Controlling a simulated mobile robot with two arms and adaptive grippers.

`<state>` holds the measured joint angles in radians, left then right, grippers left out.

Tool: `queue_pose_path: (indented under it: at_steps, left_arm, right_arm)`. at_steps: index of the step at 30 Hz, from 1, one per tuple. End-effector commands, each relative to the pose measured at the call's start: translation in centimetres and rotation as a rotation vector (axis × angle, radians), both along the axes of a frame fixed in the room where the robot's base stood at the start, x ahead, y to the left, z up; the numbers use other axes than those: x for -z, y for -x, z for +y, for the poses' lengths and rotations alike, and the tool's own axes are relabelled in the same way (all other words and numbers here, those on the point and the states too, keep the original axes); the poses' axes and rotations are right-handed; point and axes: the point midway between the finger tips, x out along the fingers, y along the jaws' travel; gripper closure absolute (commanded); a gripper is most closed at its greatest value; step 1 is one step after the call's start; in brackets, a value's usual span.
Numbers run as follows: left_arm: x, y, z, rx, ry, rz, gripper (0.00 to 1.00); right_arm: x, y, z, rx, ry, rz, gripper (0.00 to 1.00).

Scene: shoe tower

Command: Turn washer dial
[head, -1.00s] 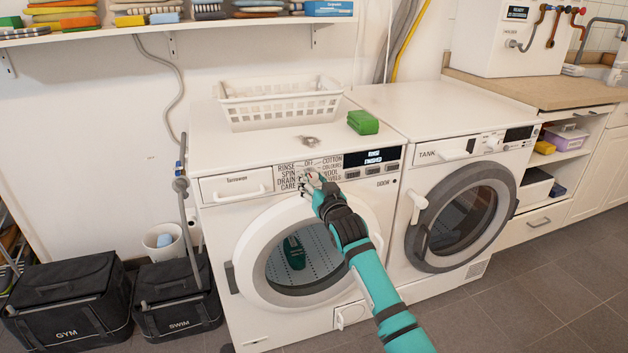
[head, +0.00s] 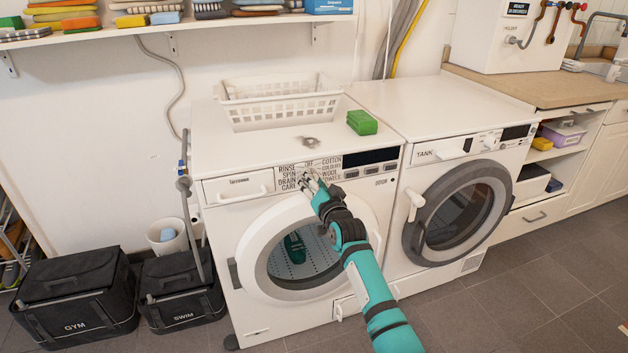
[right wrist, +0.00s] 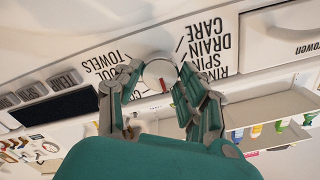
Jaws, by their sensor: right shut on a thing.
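The left washer (head: 220,240) has a dial (right wrist: 157,70) ringed by program words such as RINSE, SPIN, DRAIN, COTTON and WOOL. My right gripper (head: 310,182) is shut on the dial and hides most of it in the head view. In the right wrist view, which shows the panel upside down, the fingers of my right gripper (right wrist: 158,88) sit on both sides of the dial. The washer's display (head: 370,158) is dark and blank. My left gripper is not in view.
A white basket (head: 280,105) and a green block (head: 362,122) sit on the washer. A second machine (head: 470,150) marked TANK stands to its right. Black GYM (head: 72,290) and SWIM (head: 180,290) bags lie at the left. The floor at right is clear.

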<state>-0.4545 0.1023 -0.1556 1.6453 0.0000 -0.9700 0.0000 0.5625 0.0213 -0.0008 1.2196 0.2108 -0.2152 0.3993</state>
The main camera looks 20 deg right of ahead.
Motion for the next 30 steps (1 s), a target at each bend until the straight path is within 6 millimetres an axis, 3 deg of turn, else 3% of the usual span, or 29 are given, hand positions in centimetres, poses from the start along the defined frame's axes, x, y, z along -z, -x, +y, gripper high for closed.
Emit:
queue_pose_path:
  at_steps: [10,11,16,25,30]
  left_arm:
    - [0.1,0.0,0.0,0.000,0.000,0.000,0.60]
    - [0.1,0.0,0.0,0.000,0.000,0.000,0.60]
    - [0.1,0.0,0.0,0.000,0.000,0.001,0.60]
    - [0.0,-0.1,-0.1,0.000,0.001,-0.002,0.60]
    - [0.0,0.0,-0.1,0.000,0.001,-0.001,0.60]
  right_arm:
    - [0.1,0.0,0.0,0.001,-0.003,0.001,0.93]
    - [0.1,0.0,0.0,0.000,-0.003,0.001,0.58]
    - [0.1,0.0,0.0,0.000,-0.002,0.000,0.37]
    - [0.1,0.2,0.0,-0.001,-0.002,0.001,0.37]
    - [0.2,1.9,0.0,-0.001,-0.003,0.001,0.37]
